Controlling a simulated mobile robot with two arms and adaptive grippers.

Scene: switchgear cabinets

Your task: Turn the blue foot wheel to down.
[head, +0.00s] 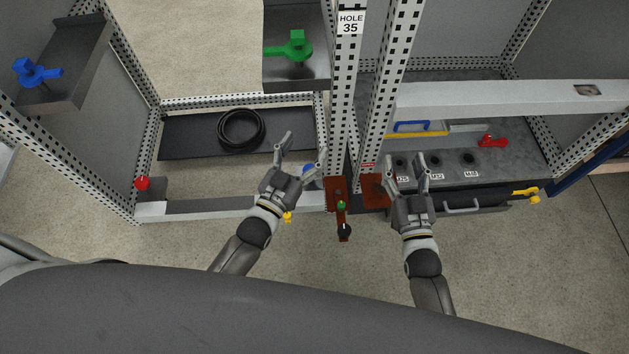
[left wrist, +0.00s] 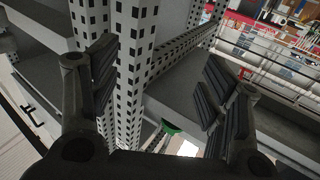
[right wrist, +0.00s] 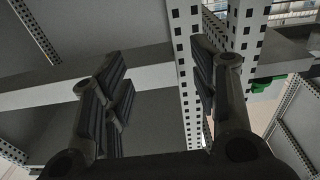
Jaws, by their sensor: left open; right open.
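A small blue part (head: 308,169), perhaps the blue foot wheel, shows low near the middle posts, mostly hidden behind my left gripper (head: 304,144). Its setting cannot be read. My left gripper is open and empty, with its fingers pointing away over the left cabinet's bottom. My right gripper (head: 406,162) is open and empty in front of the right cabinet's lower panel. In the left wrist view, perforated posts (left wrist: 130,65) stand between the open fingers. The right wrist view shows grey panels and a post (right wrist: 187,60) beyond the open fingers. No blue wheel shows in either wrist view.
A blue valve handle (head: 35,72) and a green one (head: 290,48) sit on upper shelves. A black cable coil (head: 241,129) lies in the left cabinet. A red knob (head: 141,183), a red handle (head: 490,141) and a yellow handle (head: 526,193) are lower. Perforated posts (head: 343,90) divide the cabinets.

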